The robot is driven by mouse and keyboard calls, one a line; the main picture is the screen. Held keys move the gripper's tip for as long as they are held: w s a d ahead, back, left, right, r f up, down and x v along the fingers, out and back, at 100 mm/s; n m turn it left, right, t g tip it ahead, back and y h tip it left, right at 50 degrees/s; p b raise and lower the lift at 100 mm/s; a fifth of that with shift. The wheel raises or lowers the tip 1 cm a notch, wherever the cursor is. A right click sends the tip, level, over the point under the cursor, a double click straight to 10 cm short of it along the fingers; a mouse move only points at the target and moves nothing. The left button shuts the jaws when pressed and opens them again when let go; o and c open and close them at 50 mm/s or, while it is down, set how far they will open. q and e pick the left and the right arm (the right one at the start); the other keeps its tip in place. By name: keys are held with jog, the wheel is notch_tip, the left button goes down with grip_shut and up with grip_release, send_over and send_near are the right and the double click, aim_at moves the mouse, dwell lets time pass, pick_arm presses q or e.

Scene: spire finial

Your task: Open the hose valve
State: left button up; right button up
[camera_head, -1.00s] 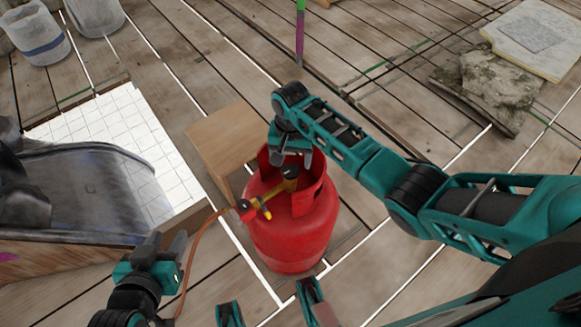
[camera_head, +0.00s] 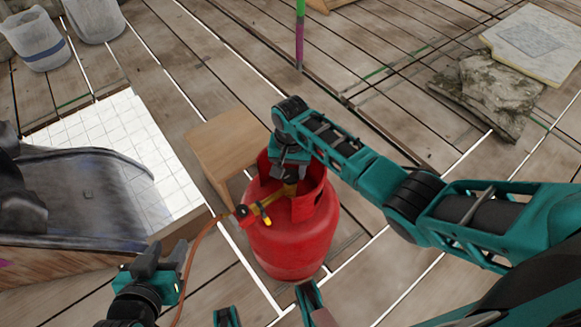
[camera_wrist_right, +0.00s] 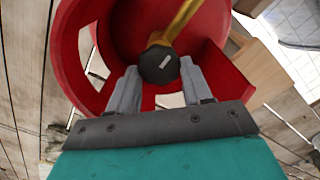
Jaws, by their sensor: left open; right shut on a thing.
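A red gas cylinder (camera_head: 292,238) stands upright in the middle of the head view. My right gripper (camera_head: 290,172) reaches down into the collar. In the right wrist view its two grey fingers are on either side of a round black knob (camera_wrist_right: 159,65) with a white mark, shut on it. In the head view the gripper largely hides this knob. My left gripper (camera_head: 163,258) is open and empty, left of the cylinder near the hose.
A wooden box (camera_head: 228,140) stands just behind the cylinder. White tiles (camera_head: 115,130) and a dark sheet-like object (camera_head: 80,190) lie at the left. Buckets (camera_head: 42,40) stand at the upper left. A rock (camera_head: 495,92) and slab lie at the upper right.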

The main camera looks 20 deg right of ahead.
jog(key=shift+c, duration=1.4)
jog(key=shift+r+n+p, duration=0.15)
jog(key=shift+n+p, duration=1)
jog(key=shift+n, duration=0.05)
jog(key=n+p, duration=0.1)
jog(key=n, duration=0.2)
jog(key=shift+a+n+p, duration=0.15)
jog(key=shift+n+p, duration=0.15)
jog(key=shift+p, duration=0.1)
jog(key=n+p, duration=0.1)
jog(key=n, duration=0.2)
jog(key=shift+a+n, duration=0.1)
jog(key=shift+n, duration=1.5)
